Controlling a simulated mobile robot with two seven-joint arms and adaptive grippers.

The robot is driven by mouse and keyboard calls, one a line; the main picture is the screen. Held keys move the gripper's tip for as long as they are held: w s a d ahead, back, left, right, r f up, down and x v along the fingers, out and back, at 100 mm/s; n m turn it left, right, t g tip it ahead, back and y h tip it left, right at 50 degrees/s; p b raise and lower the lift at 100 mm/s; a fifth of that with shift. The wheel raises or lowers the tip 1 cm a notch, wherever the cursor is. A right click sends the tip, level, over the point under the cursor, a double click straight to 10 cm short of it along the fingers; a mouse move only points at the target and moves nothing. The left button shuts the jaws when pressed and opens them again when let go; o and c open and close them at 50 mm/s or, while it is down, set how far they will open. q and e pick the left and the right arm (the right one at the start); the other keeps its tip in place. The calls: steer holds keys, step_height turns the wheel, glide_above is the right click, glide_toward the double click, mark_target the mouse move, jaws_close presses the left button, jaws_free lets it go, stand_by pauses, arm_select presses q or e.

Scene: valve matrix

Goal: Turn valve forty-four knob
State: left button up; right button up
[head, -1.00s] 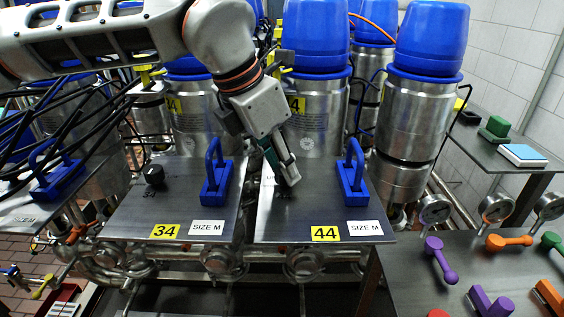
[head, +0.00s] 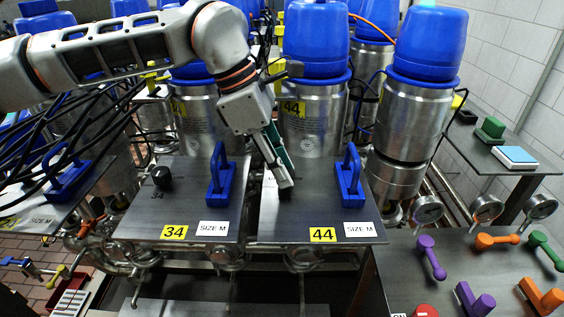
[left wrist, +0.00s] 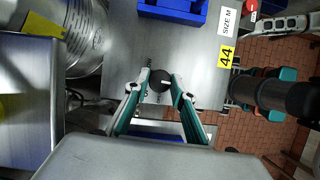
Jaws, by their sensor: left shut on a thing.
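The valve forty-four knob (left wrist: 160,81) is round and black with a white mark. It stands on the metal plate marked 44 (head: 322,234), left of that plate's blue handle (head: 350,178). My left gripper (head: 284,183) reaches down onto the knob, which is mostly hidden in the head view. In the left wrist view the two fingertips (left wrist: 161,84) are on either side of the knob, and the gripper is shut on it. My right gripper is not in view.
The neighbouring plate 34 (head: 174,232) carries a black knob (head: 162,176) and a blue handle (head: 220,180). Blue-capped steel cylinders (head: 408,130) stand close behind. At right, a dark table (head: 450,262) holds several coloured valve handles. Black cables (head: 100,130) hang at left.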

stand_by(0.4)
arm_select(q)
steer(key=o, duration=1.1)
steer(key=v, duration=1.2)
